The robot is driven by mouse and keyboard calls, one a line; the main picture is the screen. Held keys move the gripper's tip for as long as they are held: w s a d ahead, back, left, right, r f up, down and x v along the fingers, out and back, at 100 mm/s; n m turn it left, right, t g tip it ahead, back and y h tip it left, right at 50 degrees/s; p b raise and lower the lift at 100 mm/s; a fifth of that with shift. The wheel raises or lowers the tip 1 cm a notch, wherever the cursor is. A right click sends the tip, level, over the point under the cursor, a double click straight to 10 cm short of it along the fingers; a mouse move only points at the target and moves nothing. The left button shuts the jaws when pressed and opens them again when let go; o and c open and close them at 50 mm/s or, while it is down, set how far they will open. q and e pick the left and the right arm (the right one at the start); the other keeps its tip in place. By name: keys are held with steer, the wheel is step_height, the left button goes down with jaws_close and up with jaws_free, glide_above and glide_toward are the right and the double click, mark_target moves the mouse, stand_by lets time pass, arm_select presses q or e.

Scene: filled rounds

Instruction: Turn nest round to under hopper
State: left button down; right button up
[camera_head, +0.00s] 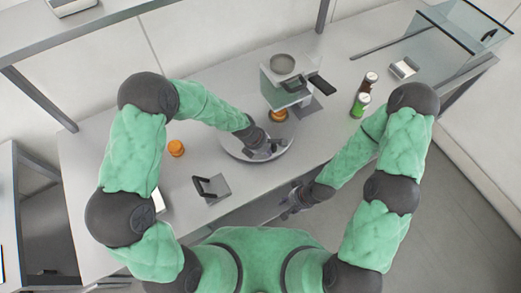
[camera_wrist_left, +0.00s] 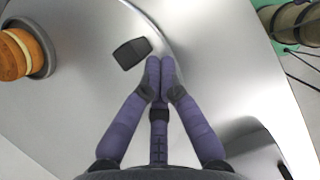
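A grey round turntable (camera_head: 232,151) lies on the table, partly hidden by my left arm and gripper. The hopper (camera_head: 283,65) is a grey machine with a round top opening, standing behind it. An orange-brown round (camera_head: 278,115) sits at the far side of the turntable, just below the machine in the picture. In the left wrist view a round (camera_wrist_left: 15,52) sits in a dark ring-shaped nest (camera_wrist_left: 48,51) on the disc. My left gripper (camera_wrist_left: 160,65) has its fingertips together, empty, beside a small dark block (camera_wrist_left: 131,53) on the disc. My right gripper (camera_head: 288,207) is off the table's front edge; its fingers are too small to judge.
Another orange round (camera_head: 176,148) sits on the table at left. A dark stand (camera_head: 211,188) is near the front edge. A green bottle (camera_head: 360,104) and a brown bottle (camera_head: 369,82) stand right of the machine. A glass box (camera_head: 452,35) is at far right.

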arm_select(q)
steer(key=shift+w+d, duration=0.15)
steer(key=shift+d, duration=0.4)
arm_select(e)
steer(key=shift+a+r, duration=0.1)
steer(key=shift+r, duration=0.15)
